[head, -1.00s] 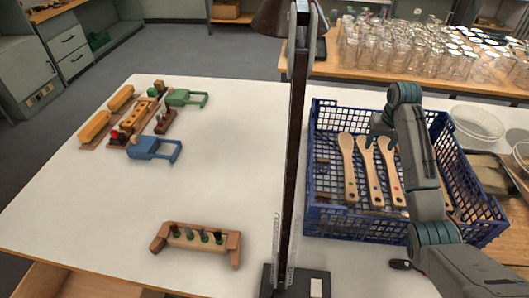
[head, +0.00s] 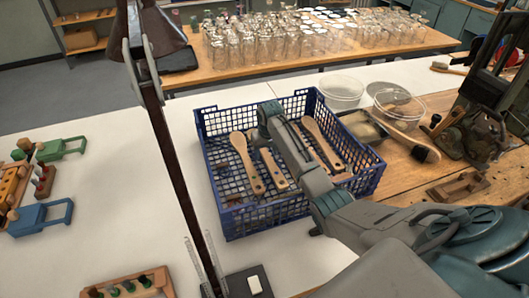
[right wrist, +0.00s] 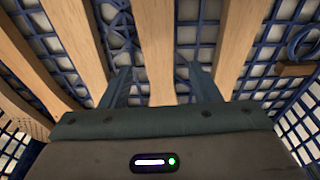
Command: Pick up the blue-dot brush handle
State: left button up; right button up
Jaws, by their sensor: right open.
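Several pale wooden brush handles lie in a blue mesh crate (head: 285,215). In the head view, one handle (head: 245,163) lies at the left, one (head: 273,172) beside it, and one (head: 323,143) at the right. The dots on them are too small for me to tell which is blue. My right gripper (head: 262,138) is over the crate, its fingertips partly hidden by the arm. In the right wrist view, my right gripper (right wrist: 162,88) is open, with a wooden handle (right wrist: 156,45) showing between its fingers. Other handles (right wrist: 75,40) lie either side. My left gripper is not in view.
The crate walls stand around the handles. A dark lamp post (head: 170,150) rises left of the crate. Clear bowls (head: 340,88) and a large brush (head: 405,135) lie to the right. A wooden rack (head: 130,285) stands at the front left.

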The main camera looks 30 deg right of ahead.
jog(key=shift+f, duration=0.25)
jog(key=shift+f, duration=0.1)
jog(key=shift+c, duration=0.5)
jog(key=c, duration=1)
